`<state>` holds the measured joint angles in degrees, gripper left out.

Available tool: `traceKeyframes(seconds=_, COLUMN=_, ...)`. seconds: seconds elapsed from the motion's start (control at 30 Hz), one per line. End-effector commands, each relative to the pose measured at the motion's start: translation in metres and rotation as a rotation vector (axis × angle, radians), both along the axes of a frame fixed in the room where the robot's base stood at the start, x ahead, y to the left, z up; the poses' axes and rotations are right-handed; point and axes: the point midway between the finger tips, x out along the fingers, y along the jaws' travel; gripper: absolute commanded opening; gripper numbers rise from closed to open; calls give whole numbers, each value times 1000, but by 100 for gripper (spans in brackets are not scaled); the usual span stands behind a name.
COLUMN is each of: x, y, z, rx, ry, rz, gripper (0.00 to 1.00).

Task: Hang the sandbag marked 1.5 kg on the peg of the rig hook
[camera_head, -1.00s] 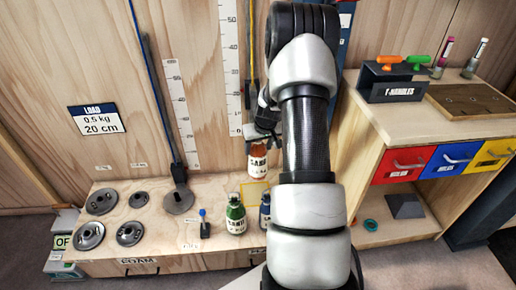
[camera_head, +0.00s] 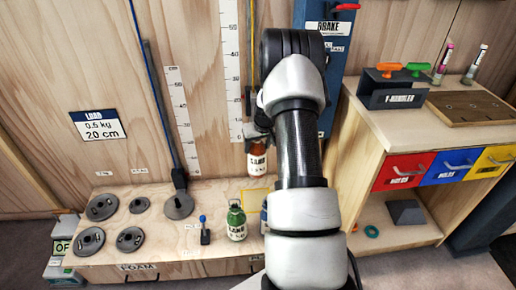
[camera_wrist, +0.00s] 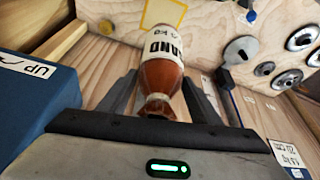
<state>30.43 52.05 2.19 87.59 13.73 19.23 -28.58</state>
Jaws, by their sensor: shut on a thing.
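An orange-brown sandbag (camera_head: 258,162) with a white label hangs below my gripper (camera_head: 258,138), above the bench. In the wrist view the sandbag (camera_wrist: 162,80) sits between the two dark fingers, its neck towards my palm. Its label is upside down and cut off; "kg" shows, but the full weight cannot be read. A green sandbag (camera_head: 236,222) stands upright on the bench, and a blue one (camera_head: 263,218) is mostly hidden behind my arm. A dark upright piece under a yellow cord (camera_head: 252,45) is just above my gripper; I cannot make out the rig hook's peg.
A ruler board (camera_head: 231,70) stands left of my gripper. Round grey weights (camera_head: 102,207) lie on the bench (camera_head: 165,250) at left. A blue brake panel (camera_head: 328,90) is close behind my arm. A drawer cabinet (camera_head: 405,145) stands at right.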

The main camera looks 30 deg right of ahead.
Motion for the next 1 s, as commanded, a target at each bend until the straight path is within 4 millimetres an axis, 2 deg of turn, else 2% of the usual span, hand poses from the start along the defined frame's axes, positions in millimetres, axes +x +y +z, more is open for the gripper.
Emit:
traceKeyframes(seconds=0.77, x=37, y=-18, z=3, rx=-6, ry=-9, rz=1, gripper=0)
traceKeyframes(seconds=1.0, x=46, y=-22, z=-4, rx=-4, ry=-9, rz=0, gripper=0)
